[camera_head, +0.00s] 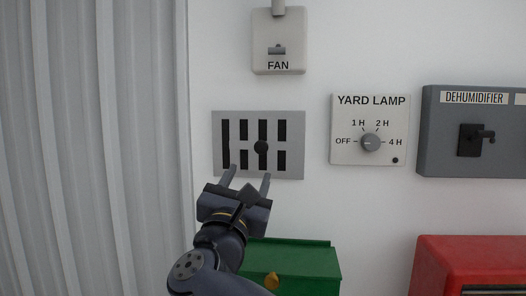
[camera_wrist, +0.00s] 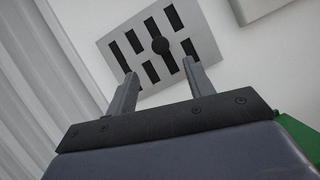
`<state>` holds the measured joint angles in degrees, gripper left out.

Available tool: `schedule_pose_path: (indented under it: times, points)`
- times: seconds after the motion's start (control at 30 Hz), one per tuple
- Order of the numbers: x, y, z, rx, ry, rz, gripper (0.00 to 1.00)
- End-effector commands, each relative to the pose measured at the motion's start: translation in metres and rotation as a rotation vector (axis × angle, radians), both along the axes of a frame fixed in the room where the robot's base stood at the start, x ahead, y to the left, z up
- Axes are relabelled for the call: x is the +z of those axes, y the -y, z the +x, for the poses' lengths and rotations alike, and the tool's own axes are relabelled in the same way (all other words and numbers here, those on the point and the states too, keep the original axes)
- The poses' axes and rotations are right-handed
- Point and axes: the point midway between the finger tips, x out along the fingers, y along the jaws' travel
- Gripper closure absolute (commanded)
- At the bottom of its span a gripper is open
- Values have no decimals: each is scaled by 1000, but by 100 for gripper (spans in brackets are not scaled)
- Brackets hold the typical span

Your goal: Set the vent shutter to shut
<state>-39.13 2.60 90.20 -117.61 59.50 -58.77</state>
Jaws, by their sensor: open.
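The vent shutter (camera_head: 230,116) is a grey plate on the white wall with dark vertical slots and a round black knob (camera_head: 261,147) right of its middle. The slots show dark, so they look open. My gripper (camera_head: 250,178) is open and empty, in front of the plate's lower part and below the knob in the head view. In the wrist view the vent plate (camera_wrist: 186,28) appears tilted beyond my fingers, and the knob (camera_wrist: 160,45) shows between and above my fingertips (camera_wrist: 160,68). I see no contact with the knob.
A fan switch box (camera_head: 278,30) is above the vent. A yard lamp dial (camera_head: 370,142) and a grey dehumidifier box (camera_head: 440,105) are to the right. A green box (camera_head: 310,262) and a red box (camera_head: 440,255) stand below. Corrugated panelling (camera_head: 90,150) is on the left.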

Motion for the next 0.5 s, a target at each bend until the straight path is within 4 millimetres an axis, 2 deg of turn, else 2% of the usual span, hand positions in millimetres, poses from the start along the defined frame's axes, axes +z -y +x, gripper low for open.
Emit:
schedule_pose_path:
  times: [0.17, 0.5]
  points:
    - [11, 6, 20, -4, 0, -4, 50]
    - [34, 23, 75, -4, -1, -1, 50]
